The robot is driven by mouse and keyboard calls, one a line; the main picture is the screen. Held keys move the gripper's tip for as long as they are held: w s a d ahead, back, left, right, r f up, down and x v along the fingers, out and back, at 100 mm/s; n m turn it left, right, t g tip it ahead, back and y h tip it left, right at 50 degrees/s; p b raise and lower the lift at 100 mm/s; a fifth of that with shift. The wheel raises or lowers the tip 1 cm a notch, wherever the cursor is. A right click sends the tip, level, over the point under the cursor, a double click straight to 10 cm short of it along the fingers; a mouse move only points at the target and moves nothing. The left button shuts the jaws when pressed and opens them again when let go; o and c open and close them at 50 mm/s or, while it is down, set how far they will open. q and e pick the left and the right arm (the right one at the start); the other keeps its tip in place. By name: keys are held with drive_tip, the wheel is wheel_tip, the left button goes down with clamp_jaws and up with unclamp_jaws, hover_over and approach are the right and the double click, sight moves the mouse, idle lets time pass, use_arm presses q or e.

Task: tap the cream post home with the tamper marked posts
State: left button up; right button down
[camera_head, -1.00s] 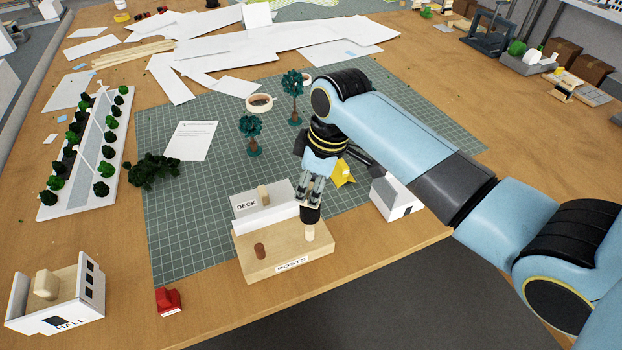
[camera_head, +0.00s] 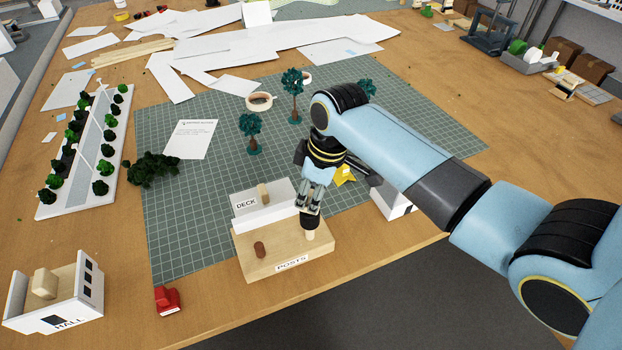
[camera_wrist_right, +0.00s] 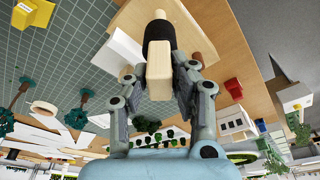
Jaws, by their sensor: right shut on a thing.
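The cream post (camera_head: 310,236) stands upright at the right of the wooden block labelled POSTS (camera_head: 285,258). A brown post (camera_head: 259,250) stands at its left. My right gripper (camera_head: 311,208) is above the cream post, shut on a tamper with a black head (camera_head: 309,222) and a pale wooden handle (camera_wrist_right: 158,72). The black head is right over the post's top and appears to touch it. The tamper's marking cannot be read. My left gripper is not in view.
Behind the posts is a white step labelled DECK (camera_head: 246,203) with a pale peg (camera_head: 263,193). A yellow piece (camera_head: 345,176) and a white house (camera_head: 392,203) lie near my arm. A red piece (camera_head: 168,300) and the HALL model (camera_head: 62,300) stand left.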

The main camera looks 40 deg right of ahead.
drive_tip(key=shift+w+r, duration=0.1)
drive_tip(key=shift+r, duration=0.8)
drive_tip(key=shift+r+b, duration=0.3)
drive_tip(key=shift+r, duration=0.2)
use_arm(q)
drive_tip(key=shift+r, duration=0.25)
use_arm(e)
drive_tip(key=shift+r, duration=2.5)
